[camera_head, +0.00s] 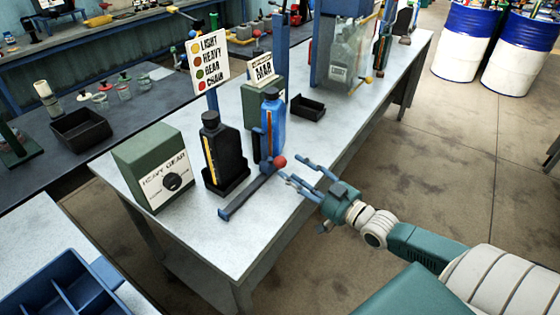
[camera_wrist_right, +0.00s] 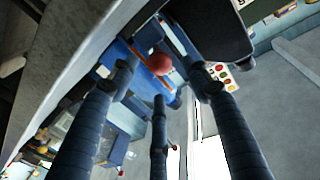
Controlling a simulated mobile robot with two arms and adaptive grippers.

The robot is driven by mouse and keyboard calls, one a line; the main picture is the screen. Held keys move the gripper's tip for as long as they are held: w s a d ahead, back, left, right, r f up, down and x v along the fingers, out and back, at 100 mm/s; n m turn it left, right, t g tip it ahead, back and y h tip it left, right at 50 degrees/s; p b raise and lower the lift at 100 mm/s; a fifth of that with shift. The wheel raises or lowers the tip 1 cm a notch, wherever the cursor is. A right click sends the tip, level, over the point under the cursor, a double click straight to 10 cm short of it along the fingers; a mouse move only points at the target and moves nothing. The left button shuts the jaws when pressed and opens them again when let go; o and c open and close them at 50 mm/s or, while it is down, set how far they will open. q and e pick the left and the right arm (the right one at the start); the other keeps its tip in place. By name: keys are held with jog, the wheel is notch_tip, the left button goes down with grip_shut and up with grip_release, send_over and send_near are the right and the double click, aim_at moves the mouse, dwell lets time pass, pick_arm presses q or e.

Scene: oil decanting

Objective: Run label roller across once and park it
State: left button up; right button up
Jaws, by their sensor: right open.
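A red ball knob (camera_head: 279,161) sits at the end of a blue bar (camera_head: 245,195) on the white table, low in front of a blue bottle (camera_head: 272,125). I take the knob and bar as the label roller; its roller surface is not clear. My right gripper (camera_head: 297,172) is open, its fingers pointing left toward the knob, close but apart. In the right wrist view the red knob (camera_wrist_right: 160,63) shows beyond the spread fingers (camera_wrist_right: 160,80), between their tips. A black bottle (camera_head: 222,150) with a yellow strip stands in a black tray. My left gripper is not in view.
A green box with a dial labelled HEAVY GEAR (camera_head: 157,165) stands left of the black bottle. A sign with coloured dots (camera_head: 207,58) rises behind. A small black bin (camera_head: 308,107) sits farther back. The table's right edge is near my gripper.

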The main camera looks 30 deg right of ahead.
aim_at(285, 165)
jog(key=w, duration=0.3)
jog(key=w+a, duration=0.1)
jog(key=w, duration=0.1)
jog(key=shift+w, duration=0.25)
jog(key=shift+w+a, duration=0.1)
jog(key=shift+w, duration=0.35)
